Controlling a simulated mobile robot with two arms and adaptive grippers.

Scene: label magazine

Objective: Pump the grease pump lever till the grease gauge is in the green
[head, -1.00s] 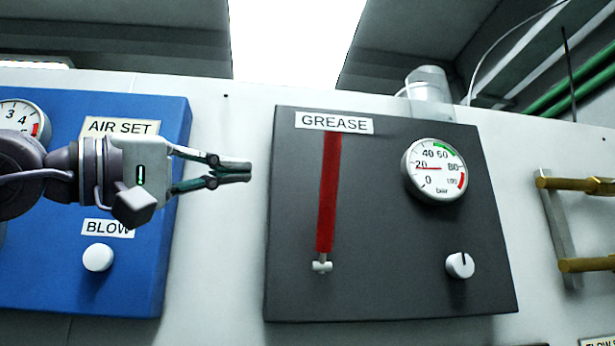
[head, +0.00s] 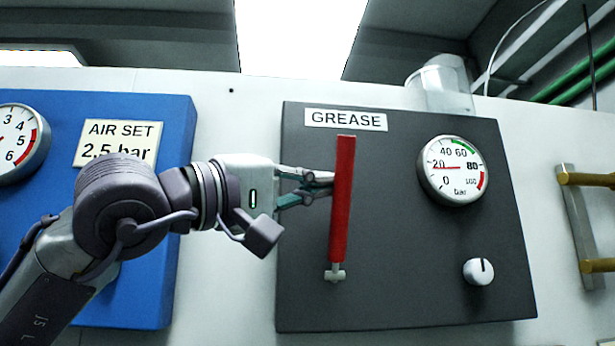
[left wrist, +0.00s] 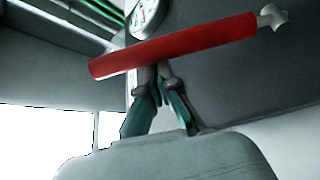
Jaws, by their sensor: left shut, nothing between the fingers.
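The red grease pump lever (head: 342,205) stands nearly upright on the dark grey GREASE panel (head: 410,270), its pale pivot at the bottom. My left gripper (head: 328,184) is shut and empty, its fingertips at the left edge of the lever's upper half. In the left wrist view the lever (left wrist: 200,42) crosses over the fingertips (left wrist: 152,72) and partly hides them; I cannot tell whether they touch it. The round grease gauge (head: 453,170) shows its needle near 20 bar, below the green arc. My right gripper is not in view.
A white knob (head: 478,271) sits below the gauge. The blue AIR SET panel (head: 178,130) is on the left, partly behind my left arm. Brass bars (head: 590,179) stand out from the wall at the right. The panel between lever and gauge is clear.

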